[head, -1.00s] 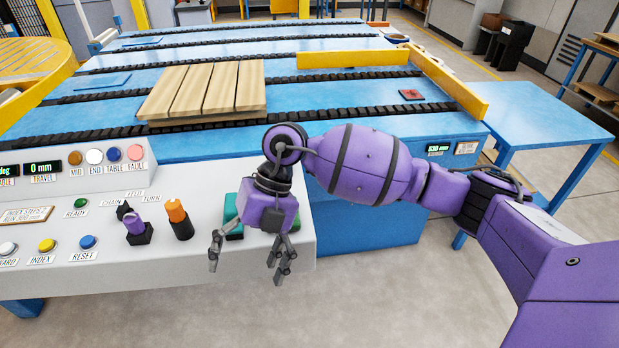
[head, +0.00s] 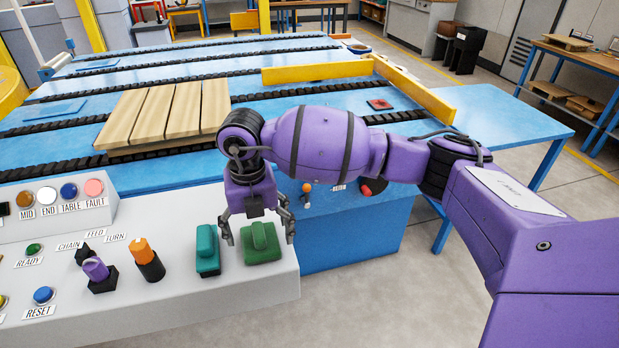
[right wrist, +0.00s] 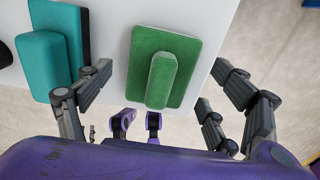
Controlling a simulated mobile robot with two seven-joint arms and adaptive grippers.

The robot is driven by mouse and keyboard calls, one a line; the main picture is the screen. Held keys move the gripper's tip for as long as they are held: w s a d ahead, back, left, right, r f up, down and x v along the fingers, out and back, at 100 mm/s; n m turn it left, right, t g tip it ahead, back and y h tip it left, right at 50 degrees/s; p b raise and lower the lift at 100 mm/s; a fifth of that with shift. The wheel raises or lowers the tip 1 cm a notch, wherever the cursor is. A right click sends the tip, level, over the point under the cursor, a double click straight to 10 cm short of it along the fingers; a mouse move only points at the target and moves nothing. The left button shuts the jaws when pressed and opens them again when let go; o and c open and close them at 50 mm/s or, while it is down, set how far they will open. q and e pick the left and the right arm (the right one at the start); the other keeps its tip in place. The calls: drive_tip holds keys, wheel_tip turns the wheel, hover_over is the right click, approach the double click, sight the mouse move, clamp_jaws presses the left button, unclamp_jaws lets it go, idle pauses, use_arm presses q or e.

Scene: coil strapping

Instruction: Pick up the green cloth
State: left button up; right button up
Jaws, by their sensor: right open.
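The green cloth (head: 262,243) is a flat green pad with a raised ridge along its middle, lying on the right end of the grey control console. It also shows in the right wrist view (right wrist: 163,68). My right gripper (head: 259,237) is open and empty, pointing down at the cloth, with its fingers apart on either side of it. In the right wrist view the fingers (right wrist: 165,112) spread to the left and right of the ridge, and I see no contact. My left gripper is not in view.
A teal block (head: 207,250) with a dark base sits just left of the cloth. Orange (head: 147,260) and purple (head: 97,270) knobs stand further left on the console (head: 195,305). A blue conveyor table with wooden planks (head: 165,112) lies behind. The console's right edge is close to the cloth.

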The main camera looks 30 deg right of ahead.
drive_tip(key=shift+f, duration=0.35)
drive_tip(key=shift+r, duration=0.1)
drive_tip(key=c, duration=1.2)
drive_tip(key=shift+c, duration=0.2)
drive_tip(key=shift+r, duration=0.1)
drive_tip(key=shift+a+r, duration=0.1)
drive_tip(key=shift+r, duration=0.55)
drive_tip(key=s+a+r, duration=0.9)
drive_tip(key=a+r, duration=0.1)
drive_tip(key=r, duration=0.1)
drive_tip(key=shift+s+a+r, duration=0.15)
drive_tip(key=shift+s+r, duration=0.1)
drive_tip(key=shift+s, duration=0.05)
